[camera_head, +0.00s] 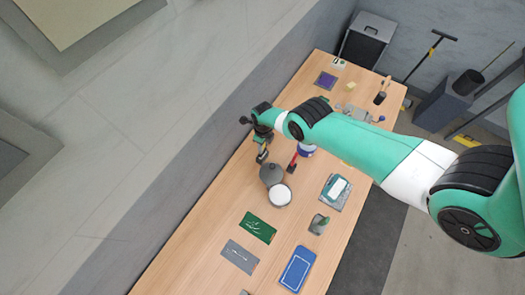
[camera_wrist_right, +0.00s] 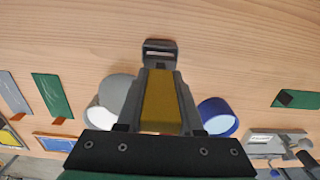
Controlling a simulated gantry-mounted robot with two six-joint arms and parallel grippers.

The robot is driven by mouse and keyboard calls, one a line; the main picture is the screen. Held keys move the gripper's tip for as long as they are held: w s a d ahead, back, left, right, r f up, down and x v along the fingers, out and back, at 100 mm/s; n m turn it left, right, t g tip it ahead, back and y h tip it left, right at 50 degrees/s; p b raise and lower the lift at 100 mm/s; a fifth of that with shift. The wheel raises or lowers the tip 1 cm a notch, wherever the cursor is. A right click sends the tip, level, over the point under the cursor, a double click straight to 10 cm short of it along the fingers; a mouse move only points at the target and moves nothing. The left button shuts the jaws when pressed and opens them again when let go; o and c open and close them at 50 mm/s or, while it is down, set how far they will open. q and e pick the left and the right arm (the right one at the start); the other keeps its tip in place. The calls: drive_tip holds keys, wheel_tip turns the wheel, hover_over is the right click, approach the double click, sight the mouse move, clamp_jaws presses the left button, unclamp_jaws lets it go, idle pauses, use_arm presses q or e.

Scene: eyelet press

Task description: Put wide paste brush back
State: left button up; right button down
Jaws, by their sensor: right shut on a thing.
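My right gripper (camera_head: 262,146) is over the far left edge of the wooden table in the head view. In the wrist view its fingers (camera_wrist_right: 159,82) are shut on the wide paste brush, whose ochre part (camera_wrist_right: 160,102) shows between them. A dark slotted block (camera_wrist_right: 160,52) shows beyond the fingertips; I cannot tell whether it belongs to the brush. A grey round pot (camera_head: 270,174) and a white-topped round dish (camera_head: 280,195) stand beside the gripper. A blue-and-white tub (camera_head: 307,151) is on its other side, with a red-handled tool (camera_head: 293,163) near it. My left gripper is not in view.
The wooden table (camera_head: 205,265) carries a green mat (camera_head: 258,227), a grey mat (camera_head: 240,257), a blue tray (camera_head: 297,269) and a teal-and-white item (camera_head: 336,188). Bare wood lies between the items.

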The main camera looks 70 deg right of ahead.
wheel_tip(320, 180, down, 4)
drive_tip(key=b, duration=0.4)
drive_tip(key=shift+r, duration=0.15)
drive_tip(key=shift+f, duration=0.2)
drive_tip(key=c, duration=0.5)
unclamp_jaws()
drive_tip(key=shift+r, duration=0.1)
drive_tip(key=shift+c, duration=0.2)
drive_tip(key=shift+r, duration=0.1)
wheel_tip(320, 180, up, 8)
drive_tip(key=p, duration=0.8)
drive_tip(key=shift+f, duration=0.25)
